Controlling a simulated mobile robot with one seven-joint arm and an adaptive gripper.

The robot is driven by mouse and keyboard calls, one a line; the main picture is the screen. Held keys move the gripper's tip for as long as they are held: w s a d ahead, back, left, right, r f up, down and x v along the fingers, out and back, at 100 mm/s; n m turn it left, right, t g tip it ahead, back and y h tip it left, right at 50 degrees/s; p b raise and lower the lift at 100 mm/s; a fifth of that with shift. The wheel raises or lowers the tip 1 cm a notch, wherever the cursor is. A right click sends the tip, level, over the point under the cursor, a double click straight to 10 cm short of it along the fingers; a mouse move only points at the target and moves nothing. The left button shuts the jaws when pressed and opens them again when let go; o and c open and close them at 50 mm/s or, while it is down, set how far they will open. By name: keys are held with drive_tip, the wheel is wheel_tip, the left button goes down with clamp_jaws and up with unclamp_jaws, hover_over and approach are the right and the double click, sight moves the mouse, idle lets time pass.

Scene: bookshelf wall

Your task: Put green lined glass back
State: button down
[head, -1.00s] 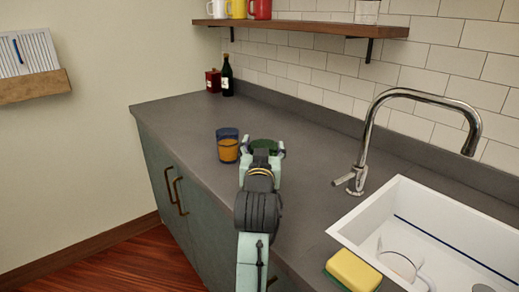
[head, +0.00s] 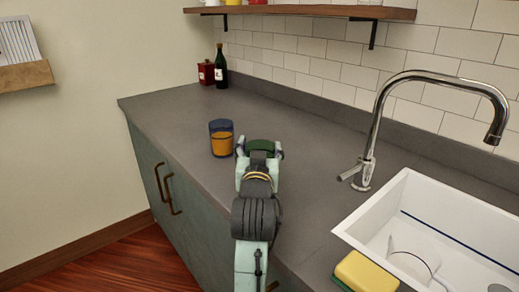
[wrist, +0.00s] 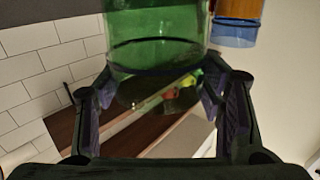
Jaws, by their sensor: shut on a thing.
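The green glass (head: 264,145) is at the far end of my arm, over the counter, mostly hidden behind my gripper (head: 260,153) in the head view. In the wrist view the green glass (wrist: 155,38) is transparent, with a dark line around it, and sits between the two fingers of my gripper (wrist: 160,105). My gripper is shut on it. I cannot tell whether its base touches the counter.
A blue glass with orange contents (head: 221,140) stands just left of my gripper. The counter (head: 175,120) is clear behind it up to a bottle (head: 221,68) and red canister (head: 206,73). A shelf (head: 300,11), faucet (head: 375,120), sink (head: 395,200) and sponge (head: 365,272) are also there.

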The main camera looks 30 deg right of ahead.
drive_tip(key=shift+c, duration=2.2)
unclamp_jaws()
drive_tip(key=shift+f, duration=0.1)
